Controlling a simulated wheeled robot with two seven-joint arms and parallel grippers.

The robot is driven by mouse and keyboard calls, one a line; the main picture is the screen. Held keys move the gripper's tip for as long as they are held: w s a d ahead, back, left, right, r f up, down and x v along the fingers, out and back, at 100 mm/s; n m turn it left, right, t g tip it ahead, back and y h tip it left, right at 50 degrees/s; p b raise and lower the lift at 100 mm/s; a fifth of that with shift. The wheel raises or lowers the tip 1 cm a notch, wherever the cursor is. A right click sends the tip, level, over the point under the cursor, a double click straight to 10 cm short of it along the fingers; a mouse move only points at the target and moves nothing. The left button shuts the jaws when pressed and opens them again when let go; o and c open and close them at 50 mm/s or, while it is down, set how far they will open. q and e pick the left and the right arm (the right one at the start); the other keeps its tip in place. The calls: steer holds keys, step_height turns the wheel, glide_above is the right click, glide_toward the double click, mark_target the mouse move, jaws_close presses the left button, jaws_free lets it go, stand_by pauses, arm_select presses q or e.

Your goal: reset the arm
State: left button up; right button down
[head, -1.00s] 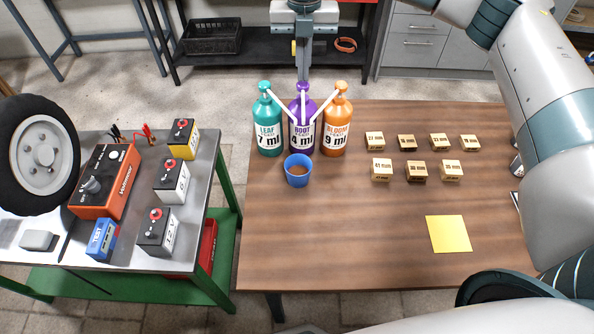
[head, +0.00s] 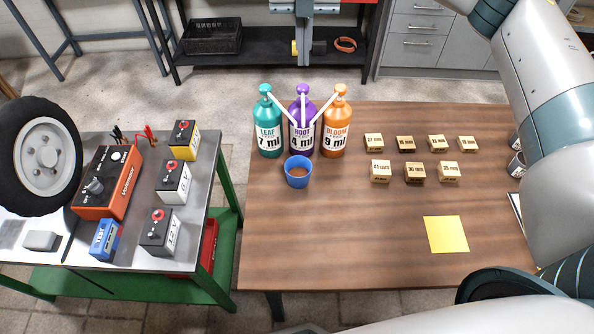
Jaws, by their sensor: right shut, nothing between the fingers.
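My right gripper (head: 303,60) shows at the top centre of the head view, beyond the far edge of the wooden table (head: 330,240). Its narrow fingers are shut together, point down and hold nothing. Its upper part is cut off by the top edge. My right arm (head: 549,85) fills the right side, and its middle links pass out of view at the top. My left gripper is not in view.
Teal, purple and orange pump bottles (head: 335,125) stand behind a blue cup (head: 298,174). Several small labelled blocks (head: 415,172) and a yellow sheet (head: 446,234) lie to the right. Batteries (head: 158,233) and a wheel (head: 42,160) are at left.

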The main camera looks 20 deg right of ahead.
steer(key=shift+r, duration=0.5)
